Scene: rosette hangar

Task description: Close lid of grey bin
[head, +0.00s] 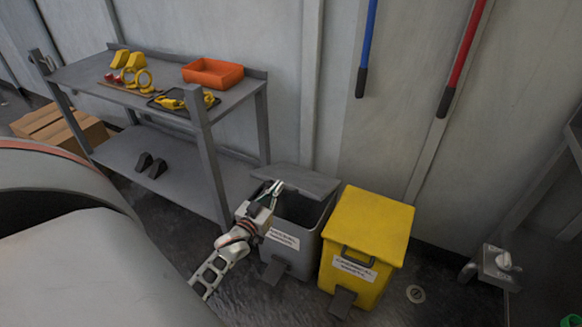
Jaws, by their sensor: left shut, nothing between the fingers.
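The grey bin (297,255) stands on the floor beside the yellow bin, with a label on its front and a pedal at its foot. Its grey lid (305,179) is raised at the back, and the dark inside of the bin shows below it. My left gripper (274,186) is at the bin's left side, over the opening and near the left end of the lid. Its fingers are shut with nothing between them. I cannot tell whether the fingertips touch the lid. My right gripper is out of view.
A yellow bin (367,235) with a closed lid stands right of the grey bin. A grey workbench (240,95) with an orange tray (212,73) is at the back left. Blue (368,45) and red (465,55) poles rest against the wall. Cardboard boxes (60,127) lie far left.

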